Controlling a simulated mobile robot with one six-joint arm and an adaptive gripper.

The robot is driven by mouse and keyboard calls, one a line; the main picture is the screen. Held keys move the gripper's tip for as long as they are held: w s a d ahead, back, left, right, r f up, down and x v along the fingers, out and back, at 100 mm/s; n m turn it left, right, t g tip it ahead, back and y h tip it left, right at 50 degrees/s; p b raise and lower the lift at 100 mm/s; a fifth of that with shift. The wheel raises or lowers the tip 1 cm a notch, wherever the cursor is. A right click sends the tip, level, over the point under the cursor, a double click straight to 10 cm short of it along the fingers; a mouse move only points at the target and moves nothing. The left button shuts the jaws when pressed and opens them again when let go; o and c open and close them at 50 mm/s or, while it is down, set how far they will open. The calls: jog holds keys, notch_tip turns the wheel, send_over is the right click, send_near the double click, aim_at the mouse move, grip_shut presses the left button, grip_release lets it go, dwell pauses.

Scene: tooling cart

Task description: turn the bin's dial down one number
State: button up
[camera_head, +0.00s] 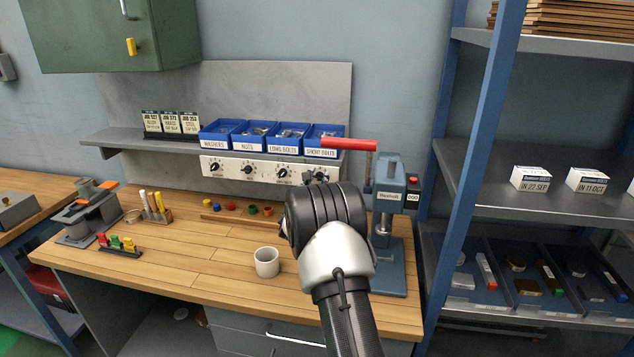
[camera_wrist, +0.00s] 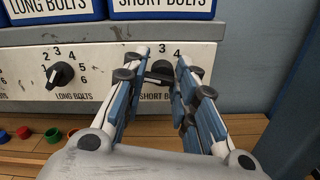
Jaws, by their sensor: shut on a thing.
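The short bolts dial (camera_wrist: 160,70) is a black knob on the pale panel under the shelf. The numbers 3 and 4 show above it. My gripper (camera_wrist: 158,72) is shut on this knob, with a finger on each side. The fingers hide the other numbers, and I cannot tell which number the pointer marks. The blue short bolts bin (camera_head: 322,141) sits above it on the shelf. In the head view my wrist hides the fingers and part of the panel.
The long bolts dial (camera_wrist: 59,75) is just left of my fingers. The nuts dial (camera_head: 248,169) and washers dial (camera_head: 214,167) are further left. A press with a red lever (camera_head: 349,144) stands close on the right. A white cup (camera_head: 267,262) stands on the bench below.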

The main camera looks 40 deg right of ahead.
jog(key=shift+n, duration=0.4)
jog(key=o, duration=1)
jog(key=shift+o, duration=0.2)
jog(key=v, duration=1.2)
